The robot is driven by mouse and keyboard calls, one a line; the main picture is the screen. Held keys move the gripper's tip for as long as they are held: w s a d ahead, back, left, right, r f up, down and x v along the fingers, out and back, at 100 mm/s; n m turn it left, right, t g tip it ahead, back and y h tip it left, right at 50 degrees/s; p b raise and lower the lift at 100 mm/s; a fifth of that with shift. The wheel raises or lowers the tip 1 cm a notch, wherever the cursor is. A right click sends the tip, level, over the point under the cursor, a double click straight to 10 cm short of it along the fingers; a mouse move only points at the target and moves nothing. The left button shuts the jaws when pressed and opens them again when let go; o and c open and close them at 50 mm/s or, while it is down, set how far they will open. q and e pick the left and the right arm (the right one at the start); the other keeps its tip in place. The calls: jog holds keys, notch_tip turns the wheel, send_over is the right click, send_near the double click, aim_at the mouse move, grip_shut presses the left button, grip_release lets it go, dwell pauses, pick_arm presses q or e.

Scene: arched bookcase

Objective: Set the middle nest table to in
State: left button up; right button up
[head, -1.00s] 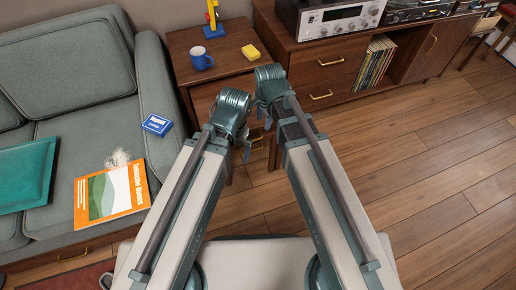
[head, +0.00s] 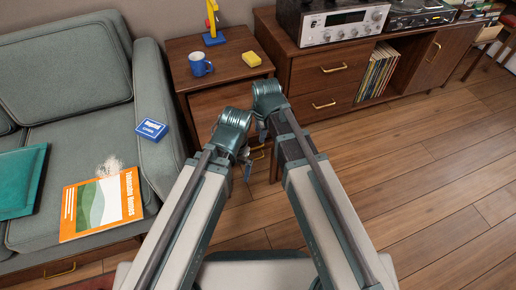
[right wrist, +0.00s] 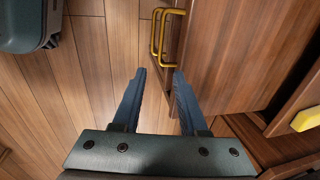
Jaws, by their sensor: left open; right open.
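The wooden nest of tables (head: 225,80) stands between the sofa and the sideboard. Its top shows in the head view; its lower front is largely hidden by my arms. In the right wrist view its wooden front (right wrist: 235,45) carries two brass handles (right wrist: 155,35), one close beside the other. I cannot tell surely which belongs to the middle table. My right gripper (head: 262,132) is open and empty in front of the nest; in its wrist view its fingertips (right wrist: 159,72) point at the handles, just short of them. My left gripper (head: 246,172) is open, lower and nearer.
The sofa (head: 75,120) is close on the left, with a book (head: 102,204). The sideboard (head: 335,70) is on the right; floor is clear there.

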jog(key=b, duration=0.9)
send_near(258, 145)
jog(key=s+f, duration=0.1)
jog(key=f, duration=0.1)
jog(key=s+f, duration=0.1)
jog(key=shift+s+a+f, duration=0.3)
jog(key=shift+f, duration=0.05)
jog(key=shift+r, duration=0.1)
grip_shut()
